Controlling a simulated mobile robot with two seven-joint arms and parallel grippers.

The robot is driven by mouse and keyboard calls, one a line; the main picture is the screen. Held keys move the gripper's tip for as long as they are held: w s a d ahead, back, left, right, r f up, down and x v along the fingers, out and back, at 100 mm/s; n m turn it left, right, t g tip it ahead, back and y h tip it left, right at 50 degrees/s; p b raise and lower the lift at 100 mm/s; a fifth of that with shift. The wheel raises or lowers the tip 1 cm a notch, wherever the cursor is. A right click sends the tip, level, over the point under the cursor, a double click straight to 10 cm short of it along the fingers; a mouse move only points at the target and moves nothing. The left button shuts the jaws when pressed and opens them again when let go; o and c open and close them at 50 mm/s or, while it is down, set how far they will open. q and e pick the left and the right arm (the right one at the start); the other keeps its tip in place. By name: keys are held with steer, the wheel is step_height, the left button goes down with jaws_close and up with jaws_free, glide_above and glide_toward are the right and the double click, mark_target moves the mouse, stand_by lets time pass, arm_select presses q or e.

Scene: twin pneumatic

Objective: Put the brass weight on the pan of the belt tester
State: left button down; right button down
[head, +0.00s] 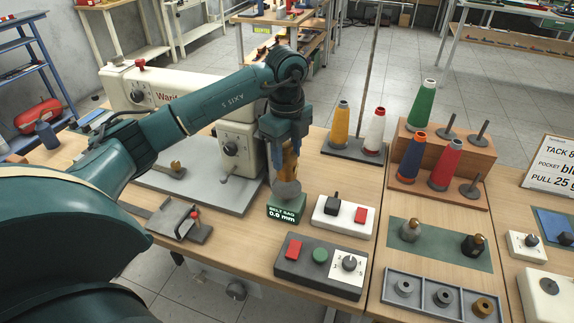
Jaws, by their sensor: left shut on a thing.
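My left gripper (287,148) is pointing down above the belt tester, shut on the brass weight (290,165). The brass weight is partly hidden by the fingers. The belt tester's green display (287,213) reads "BELT SAG 0.0 mm". A round greyish disc (287,189), which looks like the pan, shows just below the weight and above the display. I cannot tell whether the weight touches it. My right gripper is not in view.
A white switch box (342,213) and a dark control box (320,267) sit close by. Thread cones (411,160) stand behind, and a sewing machine (236,150) is at left.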

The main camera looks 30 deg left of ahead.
mark_target(287, 155)
arm_select(q)
step_height(287, 155, down, 3)
steer(key=shift+f, duration=0.3)
